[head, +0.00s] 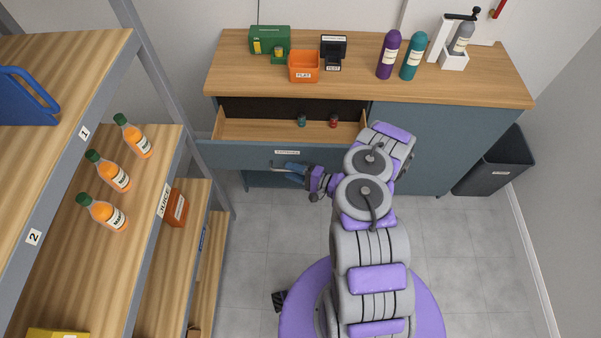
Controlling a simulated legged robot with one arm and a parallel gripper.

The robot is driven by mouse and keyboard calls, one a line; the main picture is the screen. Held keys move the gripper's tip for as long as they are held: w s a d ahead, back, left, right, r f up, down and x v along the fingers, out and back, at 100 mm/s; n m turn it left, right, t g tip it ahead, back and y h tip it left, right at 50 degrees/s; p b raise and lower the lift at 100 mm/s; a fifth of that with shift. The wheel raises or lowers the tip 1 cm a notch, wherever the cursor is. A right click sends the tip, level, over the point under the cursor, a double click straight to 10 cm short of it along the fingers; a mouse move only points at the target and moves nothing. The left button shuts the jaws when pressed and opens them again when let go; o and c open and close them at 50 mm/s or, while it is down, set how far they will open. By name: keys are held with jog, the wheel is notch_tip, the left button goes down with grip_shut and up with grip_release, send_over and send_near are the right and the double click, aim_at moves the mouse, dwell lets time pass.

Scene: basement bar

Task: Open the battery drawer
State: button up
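The battery drawer (232,156) is the top left drawer of the blue-grey cabinet (425,140). It is pulled well out, and its wooden inside shows. A white label, too small to read surely, is on its front. A small teal item (302,120) and a small red item (333,121) lie inside, toward the right. My gripper (284,169) is at the drawer front, just below the label, by the handle area.
The wooden cabinet top holds a green box (270,40), an orange bin (304,67), a black tester (333,50), purple (388,55) and teal (414,57) bottles. Shelving with juice bottles (108,173) stands close at left. A dark bin (495,165) is at right. Grey floor is clear beside me.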

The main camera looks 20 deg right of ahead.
jog(key=p+v, duration=0.2)
jog(key=v, duration=1.5)
jog(key=shift+s+p, duration=0.15)
jog(key=shift+p, duration=0.25)
jog(key=shift+d, duration=0.1)
